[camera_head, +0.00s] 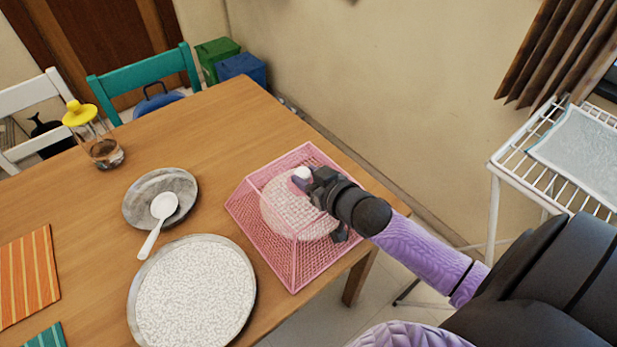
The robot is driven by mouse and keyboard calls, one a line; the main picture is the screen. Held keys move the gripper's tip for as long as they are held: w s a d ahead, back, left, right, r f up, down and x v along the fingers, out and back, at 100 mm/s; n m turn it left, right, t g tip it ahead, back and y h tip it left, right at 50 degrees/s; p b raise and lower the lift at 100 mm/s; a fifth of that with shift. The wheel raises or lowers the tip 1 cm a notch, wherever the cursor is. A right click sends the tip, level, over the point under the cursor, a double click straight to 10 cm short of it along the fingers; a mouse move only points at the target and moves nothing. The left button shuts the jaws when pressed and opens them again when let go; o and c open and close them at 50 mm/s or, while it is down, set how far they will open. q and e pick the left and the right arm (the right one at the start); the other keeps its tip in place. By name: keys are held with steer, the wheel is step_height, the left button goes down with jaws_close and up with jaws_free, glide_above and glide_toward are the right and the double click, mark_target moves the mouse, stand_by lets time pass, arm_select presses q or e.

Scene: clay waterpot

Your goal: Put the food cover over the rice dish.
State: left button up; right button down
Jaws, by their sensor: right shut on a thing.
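The pink mesh food cover (265,232) is at the right edge of the wooden table. My right gripper (308,178) is shut on the small pale knob at its top. A pale, round, speckled thing (285,210) shows through the mesh; I cannot tell whether it is a dish of rice. The cover looks roughly upright, but whether it rests on the table or hangs just above it is unclear. A large round dish of white rice-like grains (193,298) lies uncovered to its left. My left gripper is not in view.
A grey plate (133,205) with a white spoon (163,207) and a jar with a yellow lid (103,150) stand on the table (215,135). An orange striped mat (28,275) lies at left. A white wire rack (510,160) stands at right. The table's far part is clear.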

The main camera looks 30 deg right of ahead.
steer(key=shift+f, duration=0.3)
steer(key=shift+c, duration=1.4)
jaws_free()
steer(key=shift+r, duration=0.2)
steer(key=a+r+p+v, duration=0.1)
steer(key=p+v, duration=0.3)
steer(key=v, duration=0.8)
steer(key=s+d+f+g+h, duration=0.1)
steer(key=s+f+g, duration=0.3)
steer(key=f, duration=0.6)
steer(key=s+f+g+h, duration=0.1)
steer(key=s+f+g, duration=0.3)
steer(key=f, duration=0.7)
steer(key=s+a+f+g, duration=0.3)
steer(key=s+a+f, duration=0.1)
steer(key=s, duration=0.5)
steer(key=s+a+f+n+g, duration=0.1)
steer(key=s+a+f+g, duration=0.2)
steer(key=s+f, duration=0.3)
steer(key=s+a, duration=0.1)
steer(key=s, duration=0.2)
steer(key=shift+s+f+n+y, duration=0.15)
steer(key=shift+f+n+y, duration=0.15)
steer(key=shift+f, duration=0.1)
